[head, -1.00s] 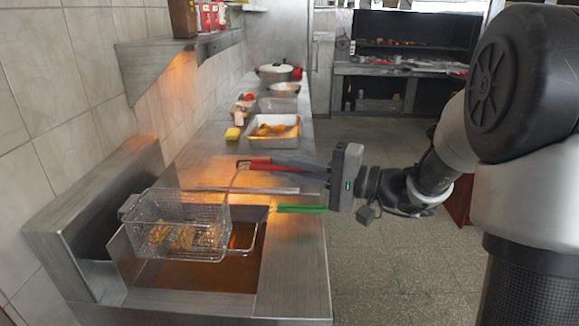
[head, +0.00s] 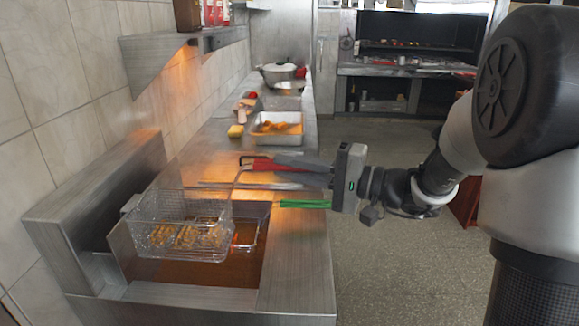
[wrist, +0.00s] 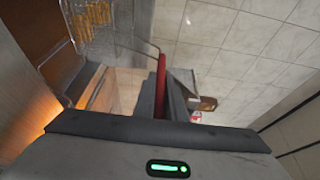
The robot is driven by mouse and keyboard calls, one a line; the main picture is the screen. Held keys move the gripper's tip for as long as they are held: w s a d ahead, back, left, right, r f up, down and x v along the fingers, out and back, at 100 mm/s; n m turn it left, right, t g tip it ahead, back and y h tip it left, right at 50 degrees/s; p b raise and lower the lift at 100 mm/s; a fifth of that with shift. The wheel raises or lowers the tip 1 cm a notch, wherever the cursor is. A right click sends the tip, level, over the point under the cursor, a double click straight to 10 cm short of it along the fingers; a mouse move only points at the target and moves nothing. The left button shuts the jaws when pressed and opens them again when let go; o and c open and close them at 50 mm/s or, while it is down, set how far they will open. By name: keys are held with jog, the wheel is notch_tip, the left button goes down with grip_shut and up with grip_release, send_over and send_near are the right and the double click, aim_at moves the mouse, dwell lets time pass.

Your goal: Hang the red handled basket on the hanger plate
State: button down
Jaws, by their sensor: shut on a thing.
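The red handled basket (head: 180,205) is a wire mesh basket with fried pieces in it. It hangs roughly level over the left part of the fryer vat. My gripper (head: 303,165) is shut on its red handle (head: 262,165); the handle also shows between the fingers in the wrist view (wrist: 161,85). The basket is partly seen at upper left there (wrist: 90,18). A raised steel back (head: 75,205) stands along the wall, left of the basket; I cannot tell clearly which part is the hanger plate. The basket's far left end is close to this back; contact is unclear.
A green handle (head: 305,204) lies over the right rim of the vat, its wire frame (head: 246,235) partly hidden by the held basket. A steel shelf (head: 180,55) juts from the wall above. A tray of food (head: 276,128) and a yellow sponge (head: 235,131) stand farther back.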

jog(key=shift+f+b, duration=0.4)
jog(key=c, duration=1.7)
grip_release()
jog(key=v, duration=1.7)
jog(key=s+a+f+n+g+h, duration=0.2)
jog(key=s+a+n+g+h, duration=0.15)
jog(key=s+a+g, duration=0.45)
jog(key=s+a+f+n+t+h, duration=0.1)
jog(key=s+f+h, duration=0.1)
jog(key=s+h, duration=0.25)
jog(key=s+f+t+h, duration=0.1)
jog(key=s+f+h, duration=0.2)
jog(key=s, duration=0.2)
jog(key=d+r+t+h, duration=0.1)
jog(key=d+t+h, duration=0.45)
jog(key=d, duration=0.25)
jog(key=shift+g, duration=0.35)
jog(key=r+p, duration=1.5)
jog(key=shift+w+r, duration=0.3)
jog(key=shift+w, duration=0.1)
